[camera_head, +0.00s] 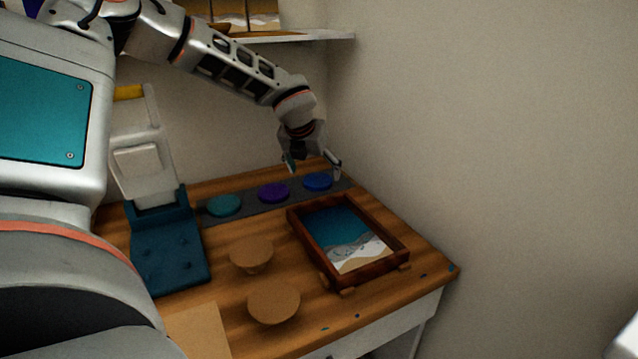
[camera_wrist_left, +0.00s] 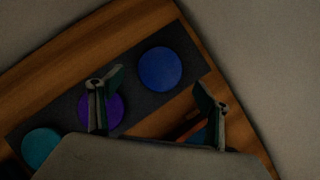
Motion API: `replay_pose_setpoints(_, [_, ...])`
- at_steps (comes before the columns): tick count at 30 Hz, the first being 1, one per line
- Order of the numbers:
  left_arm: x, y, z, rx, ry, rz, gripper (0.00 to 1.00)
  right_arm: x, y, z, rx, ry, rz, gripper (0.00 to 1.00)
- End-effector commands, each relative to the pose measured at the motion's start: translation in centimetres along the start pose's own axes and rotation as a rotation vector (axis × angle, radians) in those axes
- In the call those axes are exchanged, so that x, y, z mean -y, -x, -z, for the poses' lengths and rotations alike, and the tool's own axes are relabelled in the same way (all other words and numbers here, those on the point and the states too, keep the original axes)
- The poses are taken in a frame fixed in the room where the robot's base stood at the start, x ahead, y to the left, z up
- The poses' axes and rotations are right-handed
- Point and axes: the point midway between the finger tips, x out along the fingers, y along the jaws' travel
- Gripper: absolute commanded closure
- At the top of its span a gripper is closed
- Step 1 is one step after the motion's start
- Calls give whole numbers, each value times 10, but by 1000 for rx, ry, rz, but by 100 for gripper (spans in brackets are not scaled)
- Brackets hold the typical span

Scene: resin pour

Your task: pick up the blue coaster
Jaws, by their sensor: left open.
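The blue coaster (camera_head: 318,181) lies flat at the right end of a dark grey mat (camera_head: 249,205) at the back of the table. My left gripper (camera_head: 314,168) is open and empty above it, with the coaster below the fingers. In the left wrist view the blue coaster (camera_wrist_left: 160,68) lies ahead of the two spread fingertips (camera_wrist_left: 152,92), apart from both. A purple coaster (camera_head: 273,193) and a teal coaster (camera_head: 223,205) lie on the same mat to its left. In the wrist view the left finger partly covers the purple coaster (camera_wrist_left: 114,108). My right gripper is not seen.
A wooden framed tray (camera_head: 378,225) with a beach picture stands in front of the mat. Two round wooden pieces (camera_head: 251,253) stand at the table's front middle. A dark blue stand (camera_head: 170,258) is at the left. A wall rises close behind, with a shelf (camera_head: 300,37) above.

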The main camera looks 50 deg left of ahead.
Motion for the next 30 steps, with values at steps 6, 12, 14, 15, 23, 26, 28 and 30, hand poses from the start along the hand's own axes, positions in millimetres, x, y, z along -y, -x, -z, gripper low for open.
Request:
replay_pose_setpoints(6, [0,-33,2,-5,0,-2,23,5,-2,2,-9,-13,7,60])
replay_pose_setpoints(12, [0,-36,-1,0,1,0,23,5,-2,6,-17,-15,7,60])
replay_pose_setpoints(14, [0,-36,-1,0,1,0,23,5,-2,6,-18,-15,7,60])
replay_pose_setpoints(15, [0,-36,-1,0,1,0,23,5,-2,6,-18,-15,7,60])
replay_pose_setpoints(23, [0,-36,0,0,0,0,66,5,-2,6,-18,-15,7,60])
replay_pose_setpoints(26, [0,-36,0,0,0,0,66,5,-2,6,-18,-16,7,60])
replay_pose_setpoints(28, [0,-36,0,0,0,0,66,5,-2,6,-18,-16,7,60])
replay_pose_setpoints(30, [0,-35,0,0,0,0,66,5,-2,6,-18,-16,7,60])
